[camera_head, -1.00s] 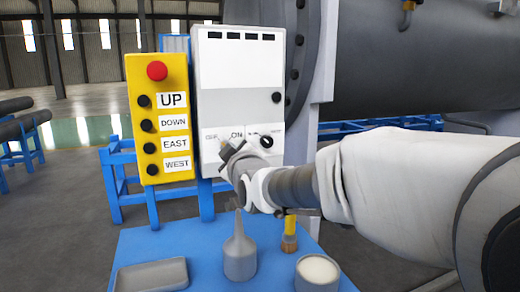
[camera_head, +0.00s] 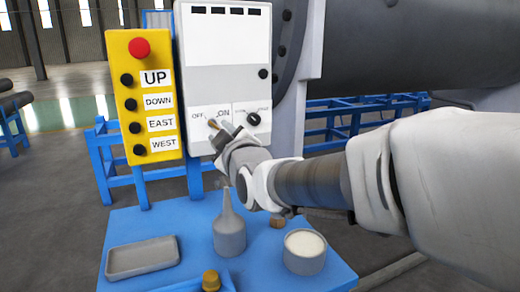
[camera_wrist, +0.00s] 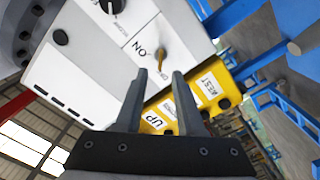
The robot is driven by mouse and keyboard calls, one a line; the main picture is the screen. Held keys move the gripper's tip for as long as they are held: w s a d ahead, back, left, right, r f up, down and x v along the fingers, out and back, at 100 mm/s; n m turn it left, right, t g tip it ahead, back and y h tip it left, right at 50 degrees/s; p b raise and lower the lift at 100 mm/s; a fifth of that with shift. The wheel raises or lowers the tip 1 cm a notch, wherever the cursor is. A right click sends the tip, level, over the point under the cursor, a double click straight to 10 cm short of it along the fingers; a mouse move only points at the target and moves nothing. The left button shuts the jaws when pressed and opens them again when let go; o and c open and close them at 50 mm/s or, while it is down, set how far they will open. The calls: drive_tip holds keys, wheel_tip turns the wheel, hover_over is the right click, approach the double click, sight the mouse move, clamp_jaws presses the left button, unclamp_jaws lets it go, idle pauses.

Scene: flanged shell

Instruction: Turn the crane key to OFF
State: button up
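The crane key (camera_head: 213,123) is a small brass key in the white control panel (camera_head: 226,60), between the OFF and ON labels in the head view. In the wrist view the key (camera_wrist: 160,52) stands out from the panel, just beyond and roughly between my fingertips. My gripper (camera_wrist: 160,74) is open, its two grey fingers apart and empty. In the head view my gripper (camera_head: 224,133) is at the panel's lower edge, just right of and below the key. I cannot tell whether a finger touches the key, nor its exact turn angle.
Right of the key is a black knob (camera_head: 253,119). A yellow pendant (camera_head: 144,95) with a red button stands left of the panel. Below, a blue table (camera_head: 190,228) holds a grey tray (camera_head: 142,257), a grey nozzle bottle (camera_head: 229,232) and a white-filled tub (camera_head: 305,252).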

drive_tip(key=p+v, duration=0.1)
drive_tip(key=v, duration=1)
drive_tip(key=shift+s+d, duration=0.15)
drive_tip(key=shift+s, duration=0.2)
drive_tip(key=s+d+f+m+g+h, duration=0.3)
drive_tip(key=d+f+m+g+h, duration=0.2)
drive_tip(key=d+f+m, duration=0.45)
drive_tip(key=s+d+f+m+g+h, duration=0.3)
drive_tip(key=s+d+f+m+g, duration=0.15)
drive_tip(key=s+d, duration=0.65)
wheel_tip(320, 180, up, 20)
drive_tip(key=s+g+p, duration=0.1)
drive_tip(key=s+p, duration=0.1)
drive_tip(key=p, duration=1.9)
drive_tip(key=shift+a, duration=0.25)
